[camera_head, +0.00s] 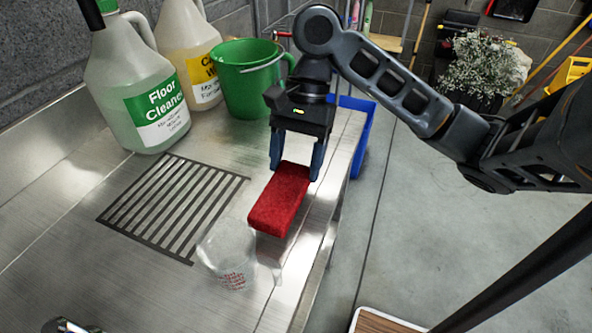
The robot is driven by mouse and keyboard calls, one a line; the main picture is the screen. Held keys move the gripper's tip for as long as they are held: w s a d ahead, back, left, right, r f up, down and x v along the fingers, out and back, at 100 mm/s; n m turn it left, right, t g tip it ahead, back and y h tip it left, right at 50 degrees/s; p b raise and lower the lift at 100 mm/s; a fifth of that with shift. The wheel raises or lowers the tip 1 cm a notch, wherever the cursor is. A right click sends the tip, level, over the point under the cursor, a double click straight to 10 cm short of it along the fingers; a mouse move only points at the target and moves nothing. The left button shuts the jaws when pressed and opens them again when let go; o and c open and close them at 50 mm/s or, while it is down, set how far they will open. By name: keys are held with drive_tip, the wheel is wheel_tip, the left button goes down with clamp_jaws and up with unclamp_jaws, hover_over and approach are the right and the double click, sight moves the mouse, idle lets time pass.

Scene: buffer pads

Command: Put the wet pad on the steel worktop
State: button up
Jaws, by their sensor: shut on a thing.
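A red pad (277,207) is in the jaws of my gripper (296,172), near the right edge of the steel worktop (221,162). The gripper points down, with one finger on each side of the pad's far end. The pad's near end extends toward the camera. I cannot tell whether the pad touches the worktop or is held just above it. Whether it is wet is not clear from its look.
A clear cup (229,262) stands close to the pad's near end. A dark slotted grate (172,207) lies left of it. A floor cleaner jug (137,88), a second jug (188,45) and a green bucket (248,82) stand behind. A blue bin (357,128) is beyond the right edge.

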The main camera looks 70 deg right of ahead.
drive_tip(key=shift+f, duration=1.35)
drive_tip(key=shift+f, duration=0.15)
drive_tip(key=o, duration=1.1)
drive_tip(key=shift+c, duration=0.2)
drive_tip(key=p+v, duration=0.1)
drive_tip(key=v, duration=1.1)
drive_tip(key=shift+p, duration=0.4)
